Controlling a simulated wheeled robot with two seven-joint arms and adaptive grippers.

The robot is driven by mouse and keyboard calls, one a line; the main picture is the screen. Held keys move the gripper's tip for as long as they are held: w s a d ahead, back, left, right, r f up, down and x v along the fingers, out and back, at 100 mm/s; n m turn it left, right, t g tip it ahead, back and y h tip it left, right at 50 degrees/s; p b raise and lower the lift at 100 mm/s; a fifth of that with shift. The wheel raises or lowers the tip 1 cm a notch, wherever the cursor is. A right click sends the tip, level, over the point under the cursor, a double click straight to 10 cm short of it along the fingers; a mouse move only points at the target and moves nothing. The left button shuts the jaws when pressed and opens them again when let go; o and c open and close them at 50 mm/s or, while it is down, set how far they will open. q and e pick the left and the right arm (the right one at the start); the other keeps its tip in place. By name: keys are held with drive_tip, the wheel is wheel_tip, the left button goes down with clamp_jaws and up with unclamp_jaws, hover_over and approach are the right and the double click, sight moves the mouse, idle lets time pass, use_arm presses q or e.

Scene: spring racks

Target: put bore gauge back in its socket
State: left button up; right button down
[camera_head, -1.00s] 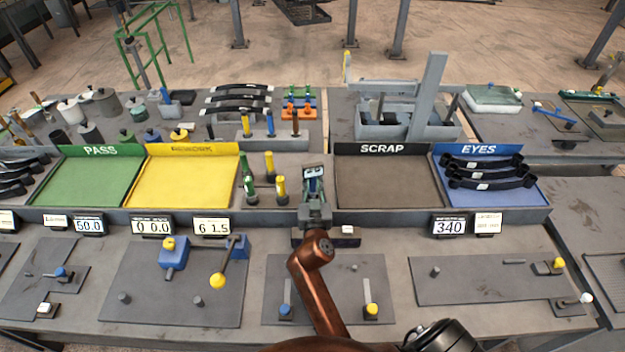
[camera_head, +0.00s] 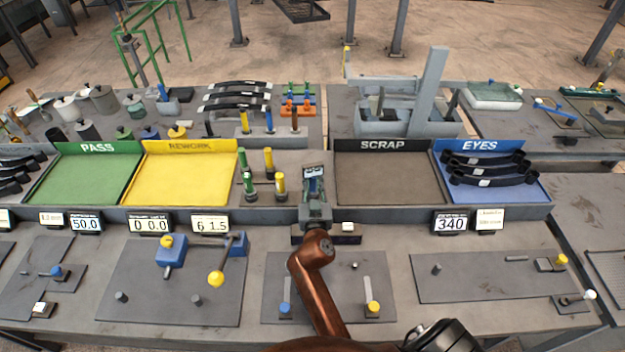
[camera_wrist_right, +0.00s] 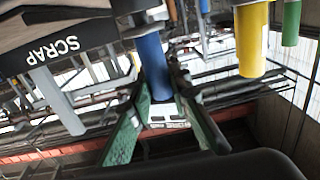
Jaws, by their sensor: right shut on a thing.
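My right gripper (camera_head: 315,180) stands over the grey ledge between the yellow REWORK tray and the SCRAP tray. In the right wrist view the gripper (camera_wrist_right: 158,108) is shut on the blue handle (camera_wrist_right: 152,62) of what looks like the bore gauge. The handle lies between the two green fingers. In the head view the gripper hides most of the gauge, and its lower end does not show. I cannot make out an empty socket. My left gripper is not in view.
The SCRAP tray (camera_head: 385,185) is empty, close on the right. The REWORK tray (camera_head: 185,180) is empty. The EYES tray (camera_head: 525,197) holds black leaf springs. Behind stands a rack with yellow, blue and brown handles (camera_head: 269,121). Fixture plates (camera_head: 480,285) lie in front.

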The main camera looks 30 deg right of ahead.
drive_tip(key=shift+a, duration=0.1)
drive_tip(key=c, duration=1.7)
unclamp_jaws()
drive_tip(key=shift+f, duration=0.1)
drive_tip(key=o, duration=1.2)
